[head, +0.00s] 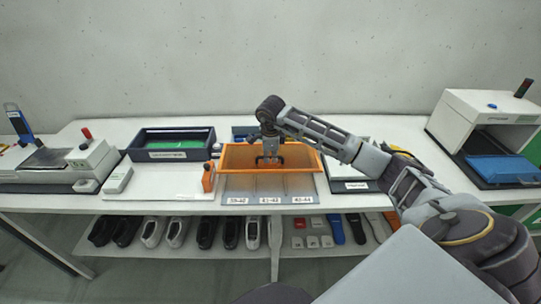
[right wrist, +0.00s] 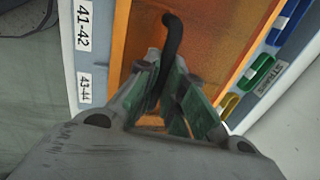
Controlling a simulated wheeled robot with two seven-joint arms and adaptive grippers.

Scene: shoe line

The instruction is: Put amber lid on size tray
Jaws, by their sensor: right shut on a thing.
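The amber lid (head: 300,158) is a see-through orange panel with an orange rim and a dark handle (right wrist: 171,38). My right gripper (head: 270,160) is shut on that handle; in the right wrist view its fingers (right wrist: 178,88) close around it. The grey size tray (head: 270,186) lies on the table, with labels such as 41-42 and 43-44 along its front. The lid covers the back part of the tray in the head view, and the front strip shows below it. I cannot tell whether the lid touches the tray. My left gripper is not in view.
A dark bin with green inside (head: 172,142) stands left of the tray, and a small orange device (head: 208,177) is close to its left edge. A white booth (head: 490,120) stands at the far right. Several shoes are on the shelf below. Blue, green and yellow handles (right wrist: 257,72) lie beside the lid.

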